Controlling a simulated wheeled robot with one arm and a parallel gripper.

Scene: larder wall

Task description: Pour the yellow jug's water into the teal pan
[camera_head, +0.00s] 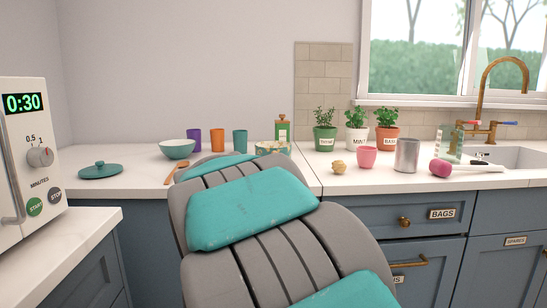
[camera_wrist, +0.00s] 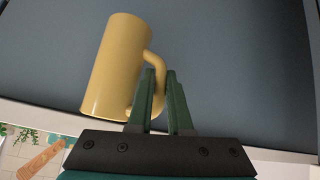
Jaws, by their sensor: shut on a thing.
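The yellow jug (camera_wrist: 115,66) shows in the wrist view, leaning a little in the picture. My gripper (camera_wrist: 160,74) is shut on its handle (camera_wrist: 154,66), with the dark green fingers at the handle's side. I cannot see into the jug, so its water does not show. In the head view my grey and teal arm fills the middle and hides my gripper and the jug. I cannot make out a teal pan for sure. A teal lid (camera_head: 100,171) with a knob lies on the left counter, and a teal bowl (camera_head: 177,150) stands behind it to the right.
Purple (camera_head: 194,140), orange (camera_head: 217,140) and teal (camera_head: 240,140) cups stand at the back. A wooden spoon (camera_head: 171,173) lies near my arm. Potted herbs (camera_head: 356,138), a pink cup (camera_head: 367,156) and a metal can (camera_head: 406,155) stand right. A microwave (camera_head: 28,150) is left.

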